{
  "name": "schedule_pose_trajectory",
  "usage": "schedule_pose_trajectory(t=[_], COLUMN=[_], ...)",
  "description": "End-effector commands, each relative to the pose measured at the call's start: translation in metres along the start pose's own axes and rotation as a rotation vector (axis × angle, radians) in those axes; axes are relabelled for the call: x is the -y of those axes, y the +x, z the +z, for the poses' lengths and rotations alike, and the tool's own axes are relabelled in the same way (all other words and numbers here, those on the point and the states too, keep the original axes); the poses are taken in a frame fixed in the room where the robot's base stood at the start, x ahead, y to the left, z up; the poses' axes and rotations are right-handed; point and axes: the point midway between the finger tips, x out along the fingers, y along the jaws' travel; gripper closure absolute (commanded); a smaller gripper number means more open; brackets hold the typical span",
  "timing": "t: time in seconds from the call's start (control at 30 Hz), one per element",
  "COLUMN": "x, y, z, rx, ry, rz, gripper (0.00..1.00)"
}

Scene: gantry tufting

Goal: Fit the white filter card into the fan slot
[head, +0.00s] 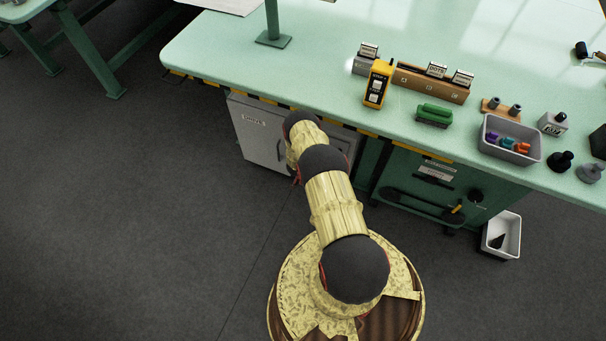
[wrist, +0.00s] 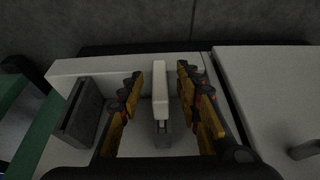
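In the wrist view, a white upright piece, seemingly the white filter card (wrist: 160,88), stands between the two yellow fingers of my gripper (wrist: 159,76). A gap shows on each side of it, so the fingers are open around it and do not visibly touch it. A small grey part (wrist: 162,131) shows at its near end; I cannot tell whether this is the fan slot. The card stands inside a pale open casing (wrist: 102,66). In the head view my gripper and the card are hidden behind my arm at the bench's front edge.
A dark grey block (wrist: 80,113) stands in the casing left of my fingers. A pale panel (wrist: 270,85) lies to the right. In the head view, a grey cabinet (head: 256,128) is under the green bench (head: 330,45), which carries a yellow meter (head: 377,84) and a grey bin (head: 510,141).

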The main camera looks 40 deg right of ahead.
Motion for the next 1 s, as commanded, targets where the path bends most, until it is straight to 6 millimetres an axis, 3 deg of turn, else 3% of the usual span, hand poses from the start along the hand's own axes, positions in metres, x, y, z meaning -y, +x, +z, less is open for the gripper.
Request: schedule_pose_trajectory(t=[0.7,1.0], x=[0.001,0.000], y=[-0.095,-0.112], z=[-0.001,0.000], rx=[-0.002,-0.001], ry=[-0.002,-0.002], rz=[-0.001,0.000], gripper=[0.66,0.66])
